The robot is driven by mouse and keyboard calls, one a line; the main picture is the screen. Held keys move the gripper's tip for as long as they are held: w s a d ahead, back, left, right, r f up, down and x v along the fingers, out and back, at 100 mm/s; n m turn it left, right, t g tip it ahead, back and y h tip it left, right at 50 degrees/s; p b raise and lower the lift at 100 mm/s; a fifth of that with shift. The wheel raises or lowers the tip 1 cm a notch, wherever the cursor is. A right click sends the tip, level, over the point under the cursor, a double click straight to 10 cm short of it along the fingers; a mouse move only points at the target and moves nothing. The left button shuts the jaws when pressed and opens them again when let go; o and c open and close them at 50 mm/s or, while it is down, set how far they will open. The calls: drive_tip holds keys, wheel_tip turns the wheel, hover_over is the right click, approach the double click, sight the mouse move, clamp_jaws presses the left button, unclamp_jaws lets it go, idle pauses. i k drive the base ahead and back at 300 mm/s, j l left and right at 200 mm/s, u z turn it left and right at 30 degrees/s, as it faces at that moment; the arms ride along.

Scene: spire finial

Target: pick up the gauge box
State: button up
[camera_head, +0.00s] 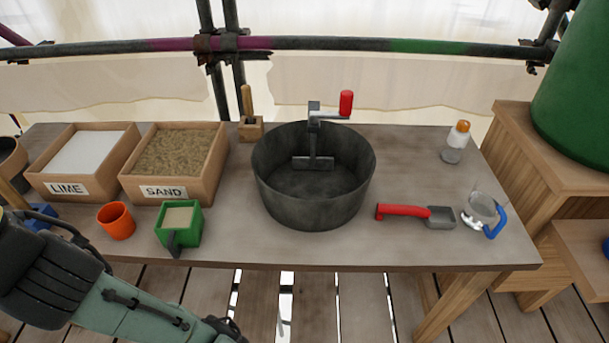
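A small green open-topped box (191,235) stands on the table's front part, left of the middle. It has a dark handle on its front and a pale sand-coloured surface inside; I take it to be the gauge box. It is upright and nothing touches it. My arm (140,312) crosses the lower left corner, in front of the table edge and below the green box. It ends in a dark part cut off by the bottom edge. My gripper's fingers do not show, so I cannot see their opening.
An orange cup (116,222) stands close left of the green box. Behind are the SAND tray (217,168) and LIME tray (38,181). A dark mixing tub (310,208) stands right.

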sight(180, 223)
drive_tip(key=k+j+z, duration=0.2)
drive_tip(key=j, duration=0.3)
drive_tip(key=k+j+z, duration=0.15)
drive_tip(key=k+j, duration=0.15)
drive_tip(key=k+j+z, duration=0.2)
drive_tip(key=j, duration=0.3)
drive_tip(key=k, duration=0.1)
